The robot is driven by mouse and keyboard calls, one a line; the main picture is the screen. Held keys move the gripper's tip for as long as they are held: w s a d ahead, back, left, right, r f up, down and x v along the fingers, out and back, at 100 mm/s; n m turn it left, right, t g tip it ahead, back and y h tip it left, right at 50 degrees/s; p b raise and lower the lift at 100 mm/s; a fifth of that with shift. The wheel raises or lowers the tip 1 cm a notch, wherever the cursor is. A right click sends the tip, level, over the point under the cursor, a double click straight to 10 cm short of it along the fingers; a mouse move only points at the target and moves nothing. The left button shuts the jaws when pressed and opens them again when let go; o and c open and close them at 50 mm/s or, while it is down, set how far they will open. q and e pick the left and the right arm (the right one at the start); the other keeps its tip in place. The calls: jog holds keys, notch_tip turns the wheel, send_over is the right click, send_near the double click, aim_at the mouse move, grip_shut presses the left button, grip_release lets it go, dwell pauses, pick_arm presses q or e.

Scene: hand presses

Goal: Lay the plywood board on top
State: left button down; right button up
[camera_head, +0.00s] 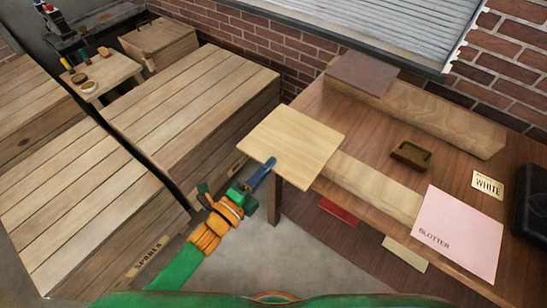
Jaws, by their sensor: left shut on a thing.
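The plywood board (292,147) is a pale, square, thin sheet. My left gripper (269,165) is shut on its near left edge and holds it roughly flat. In the head view the board overlaps the left edge of the brown table (330,115); I cannot tell its height above it. A pink sheet marked BLOTTER (458,235) lies at the table's front right. A dark brown flat square (361,74) rests at the back left on a long wooden block (440,122). A second pale block (370,187) runs from beside the plywood toward the blotter. My right gripper is out of view.
A small brown tray (411,155) and a WHITE card (488,186) lie on the table. A black object (531,207) stands at the right edge. Red (338,212) and cream (405,254) pieces show near the front. Large wooden crates (190,110) stand left, a brick wall behind.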

pick_arm(q)
jog(key=p+v, duration=0.2)
jog(key=v, duration=1.3)
jog(key=shift+s+a+r+p, duration=0.2)
jog(key=shift+s+p, duration=0.05)
jog(key=shift+p, duration=0.1)
